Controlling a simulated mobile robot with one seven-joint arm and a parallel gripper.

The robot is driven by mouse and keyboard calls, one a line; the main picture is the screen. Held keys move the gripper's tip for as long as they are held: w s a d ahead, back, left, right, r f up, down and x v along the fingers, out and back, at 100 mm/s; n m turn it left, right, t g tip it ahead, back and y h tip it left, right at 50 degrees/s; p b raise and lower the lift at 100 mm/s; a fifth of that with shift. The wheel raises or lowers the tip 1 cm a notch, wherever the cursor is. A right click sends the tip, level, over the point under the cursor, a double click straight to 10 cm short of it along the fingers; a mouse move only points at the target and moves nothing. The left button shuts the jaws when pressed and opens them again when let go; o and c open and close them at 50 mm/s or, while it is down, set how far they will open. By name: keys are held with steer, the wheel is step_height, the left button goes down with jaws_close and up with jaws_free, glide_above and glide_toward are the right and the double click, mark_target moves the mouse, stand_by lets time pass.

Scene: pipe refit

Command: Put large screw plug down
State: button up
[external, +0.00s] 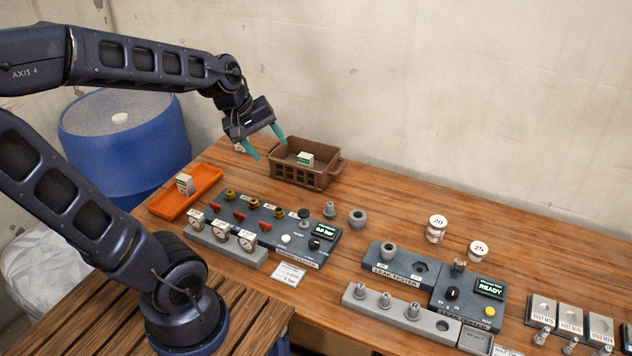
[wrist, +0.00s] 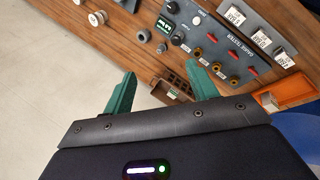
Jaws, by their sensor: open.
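My gripper (external: 269,150) is open and empty, high over the back of the bench beside the brown crate (external: 291,174). In the wrist view its two green fingers (wrist: 160,69) stand wide apart with nothing between them. Two loose grey fittings stand on the wood right of the gauge tester: a narrow one with a stem (external: 329,210) and a wider round one (external: 357,220). They also show in the wrist view, the narrow one (wrist: 161,48) and the wide one (wrist: 143,35). Neither touches my gripper. I cannot tell for sure which is the large screw plug.
The gauge tester (external: 285,240) and an orange tray (external: 205,187) with a small box lie at the left. The leak tester (external: 420,283), a rail of grey plugs (external: 440,326) and two white-lidded jars (external: 437,229) stand right. Bare wood surrounds the loose fittings.

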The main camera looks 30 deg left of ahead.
steer(key=s+a+r+m+y, duration=0.3)
steer(key=s+a+r+m, duration=0.1)
steer(key=s+m, duration=0.4)
steer(key=shift+s+a+r+t, duration=0.15)
steer(key=shift+s+a+t, duration=0.25)
steer(key=shift+s, duration=0.2)
stand_by(0.6)
